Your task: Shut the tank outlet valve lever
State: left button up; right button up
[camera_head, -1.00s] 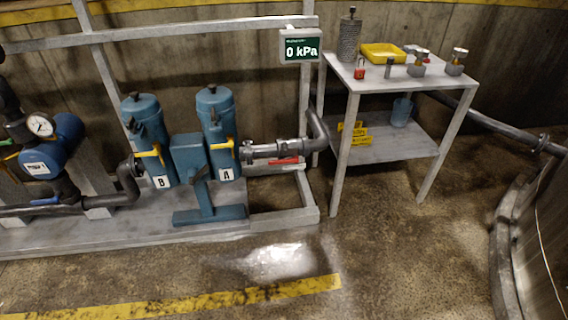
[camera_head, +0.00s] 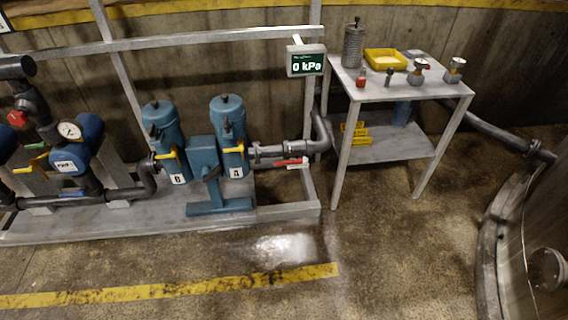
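No label in the head view tells which lever is the tank outlet valve's. A red lever (camera_head: 291,162) lies along the grey pipe right of filter A. Yellow levers sit on filter A (camera_head: 234,148) and on filter B (camera_head: 167,155). At the left, another yellow lever (camera_head: 30,170) is beside the blue pump (camera_head: 72,160), and a blue lever (camera_head: 72,195) lies along the low pipe. A red handle (camera_head: 17,118) shows on the upper left pipe. Neither of my grippers is in view.
A display (camera_head: 306,61) reads 0 kPa. A metal table (camera_head: 400,92) with a yellow tray (camera_head: 385,59) and several small parts stands at the right. A curved metal wall (camera_head: 540,240) is at the far right. The floor before the skid (camera_head: 290,211) is clear.

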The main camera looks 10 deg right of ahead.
aim_at(299, 161)
jog(key=z, duration=0.75)
jog(key=k, duration=0.15)
jog(key=u, duration=1.4)
jog(key=i, duration=1.3)
jog(key=z, duration=0.5)
